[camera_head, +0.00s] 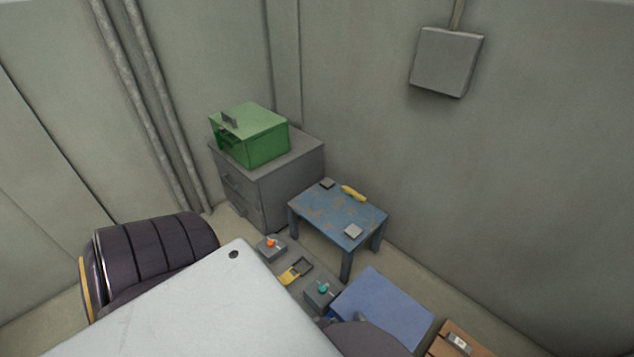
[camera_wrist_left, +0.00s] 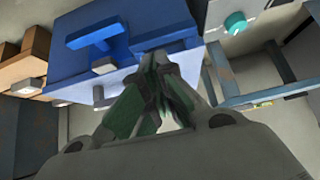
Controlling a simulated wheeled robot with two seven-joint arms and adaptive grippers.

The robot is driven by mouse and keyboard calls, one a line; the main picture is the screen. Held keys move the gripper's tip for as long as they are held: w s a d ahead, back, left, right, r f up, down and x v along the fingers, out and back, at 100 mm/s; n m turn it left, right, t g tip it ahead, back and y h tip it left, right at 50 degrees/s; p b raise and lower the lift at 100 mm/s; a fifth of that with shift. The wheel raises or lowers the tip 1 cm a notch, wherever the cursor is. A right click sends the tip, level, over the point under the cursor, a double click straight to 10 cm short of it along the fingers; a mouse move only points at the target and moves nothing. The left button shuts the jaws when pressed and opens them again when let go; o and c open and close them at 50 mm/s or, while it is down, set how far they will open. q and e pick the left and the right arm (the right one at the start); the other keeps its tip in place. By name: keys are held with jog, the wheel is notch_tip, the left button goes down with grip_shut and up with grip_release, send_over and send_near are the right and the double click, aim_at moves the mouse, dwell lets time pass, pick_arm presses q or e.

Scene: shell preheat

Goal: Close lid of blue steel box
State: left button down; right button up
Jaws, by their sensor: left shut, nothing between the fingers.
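The blue steel box (camera_head: 385,305) shows in the head view at lower centre-right as a flat blue top, partly covered by my dark arm. In the left wrist view the blue box (camera_wrist_left: 130,15) fills the upper middle, with a blue handle (camera_wrist_left: 93,38) and grey latches (camera_wrist_left: 103,65) on it. The lid looks down or nearly down; I cannot tell if it is fully closed. My left gripper (camera_wrist_left: 155,62) is shut and empty, its fingertips at the box's near edge; contact is unclear. It is hidden in the head view. My right gripper is not in view.
A grey control box with a teal knob (camera_wrist_left: 236,22) stands close to the blue box. A worn blue table (camera_head: 335,212) and a grey cabinet (camera_head: 285,185) carrying a green box (camera_head: 265,140) stand behind. A wooden crate (camera_head: 455,343) is at right.

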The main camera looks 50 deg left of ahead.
pick_arm(q)
jog(key=s+r+p, duration=0.1)
jog(key=s+r, duration=0.1)
jog(key=s, duration=0.5)
jog(key=shift+d, duration=0.2)
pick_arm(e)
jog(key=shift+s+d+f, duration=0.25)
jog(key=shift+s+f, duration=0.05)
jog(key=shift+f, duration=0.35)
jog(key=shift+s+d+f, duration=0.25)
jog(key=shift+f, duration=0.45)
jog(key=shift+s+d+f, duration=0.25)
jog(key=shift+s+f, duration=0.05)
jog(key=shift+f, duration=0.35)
pick_arm(q)
jog(key=shift+s+f, duration=0.1)
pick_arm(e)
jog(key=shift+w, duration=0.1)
